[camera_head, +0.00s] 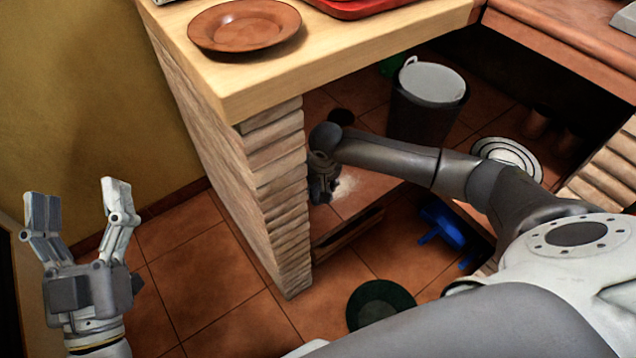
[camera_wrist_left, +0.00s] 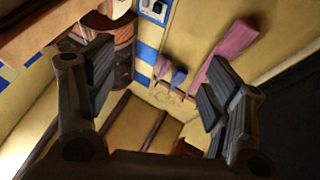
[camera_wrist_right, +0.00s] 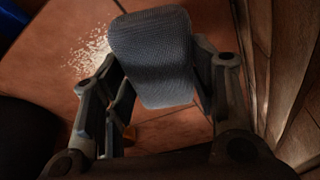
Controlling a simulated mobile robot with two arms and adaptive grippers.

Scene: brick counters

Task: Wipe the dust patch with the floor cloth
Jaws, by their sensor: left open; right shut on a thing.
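The dust patch is a scatter of pale specks (camera_head: 346,186) on the orange tiled surface under the counter, just right of my right gripper (camera_head: 323,188) in the head view. It also shows in the right wrist view (camera_wrist_right: 88,52), left of the cloth. In that view my right gripper (camera_wrist_right: 160,95) is shut on the dark grey woven floor cloth (camera_wrist_right: 152,55). I cannot tell if the cloth touches the surface. In the head view I cannot make out the cloth. My left gripper (camera_head: 80,210) is open and empty, beside the yellow wall.
A stacked-stone pillar (camera_head: 275,200) stands close left of my right gripper, under the wooden counter (camera_head: 225,85). A dark bucket (camera_head: 428,100), a white ringed plate (camera_head: 507,160), a blue object (camera_head: 442,225) and a dark green disc (camera_head: 380,303) are around the tiled floor.

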